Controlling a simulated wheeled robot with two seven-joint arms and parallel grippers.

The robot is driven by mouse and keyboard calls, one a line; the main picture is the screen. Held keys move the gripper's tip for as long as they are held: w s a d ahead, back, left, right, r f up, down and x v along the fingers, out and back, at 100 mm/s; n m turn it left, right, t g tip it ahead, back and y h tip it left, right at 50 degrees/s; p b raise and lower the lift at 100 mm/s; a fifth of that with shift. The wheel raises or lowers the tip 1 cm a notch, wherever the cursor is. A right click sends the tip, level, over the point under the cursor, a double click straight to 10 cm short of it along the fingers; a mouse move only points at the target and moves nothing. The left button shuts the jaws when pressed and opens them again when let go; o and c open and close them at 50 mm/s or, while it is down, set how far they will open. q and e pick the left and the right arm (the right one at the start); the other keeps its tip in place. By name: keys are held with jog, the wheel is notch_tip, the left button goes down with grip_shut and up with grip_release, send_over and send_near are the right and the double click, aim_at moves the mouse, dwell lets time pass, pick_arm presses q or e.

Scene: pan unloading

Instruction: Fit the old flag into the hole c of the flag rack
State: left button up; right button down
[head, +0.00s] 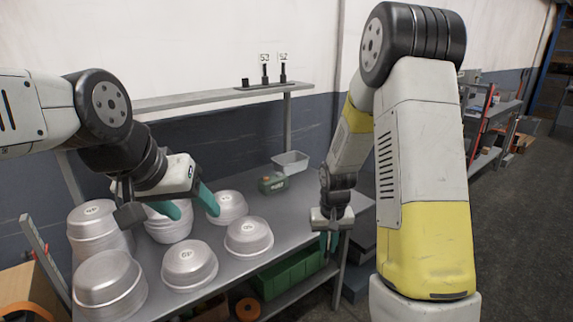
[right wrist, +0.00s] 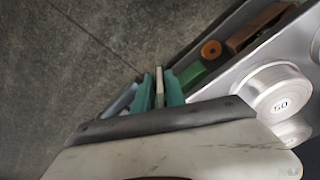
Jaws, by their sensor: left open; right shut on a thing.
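The flag rack (head: 262,87) is a dark strip on the raised shelf at the back. Two small flags with dark stems stand in it, marked 53 (head: 264,58) and 52 (head: 283,57). Its hole letters are too small to read. My right gripper (head: 329,250) is low by the table's right end, well away from the rack. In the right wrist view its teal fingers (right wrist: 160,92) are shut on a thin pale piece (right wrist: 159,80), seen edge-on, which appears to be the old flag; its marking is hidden. My left gripper (head: 192,208) is open above the pans.
Several round metal pans (head: 189,264) stand on the grey table (head: 277,208), some stacked at left. A green crate (head: 290,275) and an orange roll (head: 248,309) are on the lower shelf.

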jog(key=w+a+r+n+y, duration=0.1)
jog(key=w+a+r+n, duration=0.4)
jog(key=a+r+n, duration=0.45)
jog(key=w+a+f+n, duration=0.3)
jog(key=w+a+f, duration=0.1)
jog(key=s+d+r+m, duration=0.5)
jog(key=s+r+m, duration=0.2)
jog(key=r, duration=0.4)
jog(key=w+a+m+h, duration=0.1)
jog(key=w+a+m, duration=0.5)
jog(key=w, duration=0.4)
jog(key=s+d+f+n, duration=0.1)
jog(key=s+f+n, duration=0.1)
jog(key=f+n, duration=0.3)
jog(key=s+d+f+n+g+y, duration=0.1)
jog(key=f+n, duration=0.5)
jog(key=n, duration=0.7)
jog(key=shift+s+d, duration=0.35)
jog(key=shift+s, duration=0.1)
